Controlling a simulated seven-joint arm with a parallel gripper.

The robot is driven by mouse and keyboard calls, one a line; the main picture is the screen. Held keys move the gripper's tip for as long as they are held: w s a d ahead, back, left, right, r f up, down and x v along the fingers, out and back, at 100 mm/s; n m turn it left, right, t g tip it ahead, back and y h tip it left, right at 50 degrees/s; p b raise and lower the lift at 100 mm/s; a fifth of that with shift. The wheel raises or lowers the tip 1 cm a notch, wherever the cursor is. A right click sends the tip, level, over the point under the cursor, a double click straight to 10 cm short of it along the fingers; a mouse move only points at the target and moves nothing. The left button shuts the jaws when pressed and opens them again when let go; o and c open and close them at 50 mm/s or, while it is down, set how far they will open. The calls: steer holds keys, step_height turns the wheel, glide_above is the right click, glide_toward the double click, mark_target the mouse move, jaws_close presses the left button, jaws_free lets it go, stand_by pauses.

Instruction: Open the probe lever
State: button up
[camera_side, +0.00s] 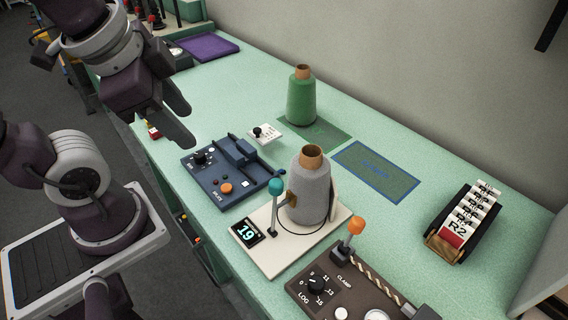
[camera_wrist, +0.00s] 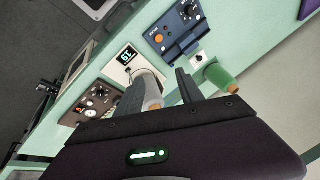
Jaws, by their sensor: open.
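A lever with a teal knob (camera_side: 276,186) stands nearly upright on a cream base (camera_side: 268,250) with a display reading 19. A grey yarn cone (camera_side: 311,190) stands on the same base, just right of the lever. I see no label reading "probe" on it. My gripper (camera_side: 180,115) is open and empty, raised at the upper left, well apart from both levers. In the wrist view its fingers (camera_wrist: 160,88) partly cover the grey cone.
A blue control box (camera_side: 230,172) sits left of the cream base, with a small white switch plate (camera_side: 265,134) behind. A green cone (camera_side: 301,97) stands at the back. A rack of white cards (camera_side: 463,220) stands at the right. A marked blue-green patch (camera_side: 376,172) is empty.

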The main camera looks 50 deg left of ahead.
steer(key=n, duration=0.1)
steer(key=n+h, duration=0.1)
steer(key=n, duration=0.1)
steer(key=shift+s+r+t, duration=0.1)
steer(key=shift+s+t, duration=0.2)
steer(key=shift+t, duration=0.1)
steer(key=shift+r+n, duration=0.1)
steer(key=shift+n, duration=0.8)
steer(key=shift+c, duration=1.2)
steer(key=w+d+g, duration=0.1)
steer(key=w, duration=0.1)
steer(key=w+d+r+n+g, duration=0.1)
steer(key=w, duration=0.1)
steer(key=w+d+r+g+h, duration=0.1)
steer(key=w, duration=0.1)
steer(key=shift+w+r, duration=0.2)
steer(key=shift+w, duration=0.05)
jaws_close()
steer(key=w+d+f+n+g, duration=0.2)
steer(key=w+d+f+g, duration=0.15)
steer(key=w+d, duration=0.35)
steer(key=shift+g, duration=0.35)
steer(key=f, duration=0.6)
steer(key=a+f, duration=0.1)
steer(key=f, duration=0.2)
steer(key=shift+s+f, duration=0.2)
steer(key=shift+f, duration=0.05)
